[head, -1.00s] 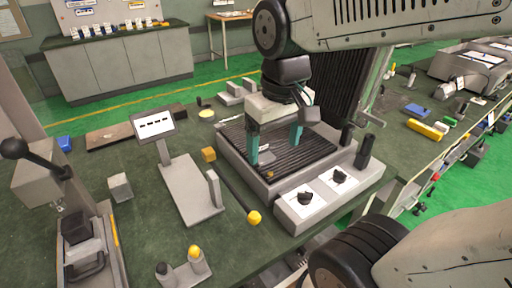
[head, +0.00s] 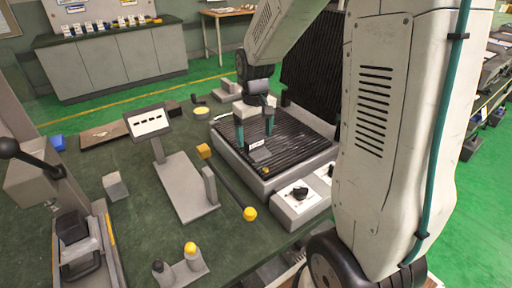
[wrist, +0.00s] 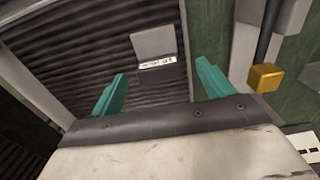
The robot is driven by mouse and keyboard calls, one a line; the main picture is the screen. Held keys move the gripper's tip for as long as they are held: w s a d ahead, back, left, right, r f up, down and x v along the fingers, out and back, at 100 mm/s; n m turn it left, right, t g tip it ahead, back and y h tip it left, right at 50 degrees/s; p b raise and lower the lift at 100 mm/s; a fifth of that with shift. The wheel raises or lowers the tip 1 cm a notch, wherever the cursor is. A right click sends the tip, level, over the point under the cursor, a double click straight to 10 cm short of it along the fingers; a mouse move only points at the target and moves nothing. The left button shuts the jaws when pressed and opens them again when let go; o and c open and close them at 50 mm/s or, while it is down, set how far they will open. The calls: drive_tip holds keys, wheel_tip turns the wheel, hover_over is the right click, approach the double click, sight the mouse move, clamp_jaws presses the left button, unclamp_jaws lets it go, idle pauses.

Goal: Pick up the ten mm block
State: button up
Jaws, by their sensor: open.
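The block (head: 259,150) is dark grey with a white printed label and lies on the black ribbed plate (head: 293,150) of the heating station. It also shows in the wrist view (wrist: 153,42), though its label is too small to read surely. My gripper (head: 255,134) is over the plate, pointing down, close to the block. In the wrist view my gripper (wrist: 160,72) has its two teal fingers apart, with the block ahead between their lines. Nothing is held, and I cannot tell the height gap.
The raised ribbed lid (head: 311,75) stands behind the plate. A knob panel (head: 300,200) is at its front. A rod with a yellow knob (head: 249,214) runs along the left side. A label stand (head: 188,190) is further left.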

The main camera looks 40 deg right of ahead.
sight(255, 140)
wheel_tip(255, 140, down, 4)
drive_tip(key=shift+d+f, duration=0.1)
drive_tip(key=c, duration=1.2)
drive_tip(key=shift+c, duration=0.3)
